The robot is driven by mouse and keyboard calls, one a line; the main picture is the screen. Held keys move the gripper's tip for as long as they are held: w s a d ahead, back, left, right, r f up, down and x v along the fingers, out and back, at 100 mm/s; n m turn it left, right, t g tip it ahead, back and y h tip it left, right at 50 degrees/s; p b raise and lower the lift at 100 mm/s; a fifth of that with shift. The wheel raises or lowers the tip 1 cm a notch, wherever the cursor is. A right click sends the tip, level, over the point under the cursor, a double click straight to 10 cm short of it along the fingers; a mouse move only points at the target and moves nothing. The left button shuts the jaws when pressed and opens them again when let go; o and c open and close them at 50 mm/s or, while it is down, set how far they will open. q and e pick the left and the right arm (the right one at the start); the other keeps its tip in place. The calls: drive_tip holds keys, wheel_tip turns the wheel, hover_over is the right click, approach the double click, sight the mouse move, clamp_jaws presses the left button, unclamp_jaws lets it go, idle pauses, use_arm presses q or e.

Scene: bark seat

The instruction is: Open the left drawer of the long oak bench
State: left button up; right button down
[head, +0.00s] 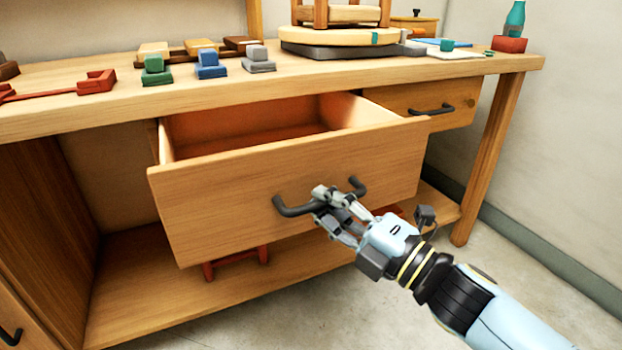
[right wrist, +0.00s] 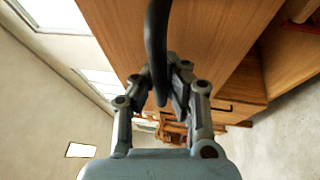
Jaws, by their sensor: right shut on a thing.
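The long oak bench (head: 110,105) fills the head view. Its left drawer (head: 215,205) is pulled well out, and its reddish, empty-looking inside shows. A dark bar handle (head: 293,207) is on the drawer front. My right gripper (head: 328,198) is shut on the middle of this handle, and my arm comes in from the lower right. In the right wrist view the dark handle (right wrist: 156,45) runs between the fingers of my right gripper (right wrist: 170,90), with the wooden drawer front (right wrist: 215,40) behind it. My left gripper is in neither view.
A second drawer (head: 395,98) to the right is closed. Coloured blocks, including a blue one (head: 210,65), and a round stand (head: 340,37) are on the bench top. A lower shelf (head: 160,300) runs below the open drawer. Bare floor (head: 500,270) lies in front.

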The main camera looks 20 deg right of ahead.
drive_tip(key=shift+s+r, duration=0.1)
drive_tip(key=shift+s, duration=1.2)
drive_tip(key=c, duration=1.3)
unclamp_jaws()
drive_tip(key=shift+c, duration=0.2)
drive_tip(key=shift+s+d, duration=0.15)
drive_tip(key=shift+s, duration=0.05)
drive_tip(key=v, duration=1.1)
drive_tip(key=shift+s, duration=0.3)
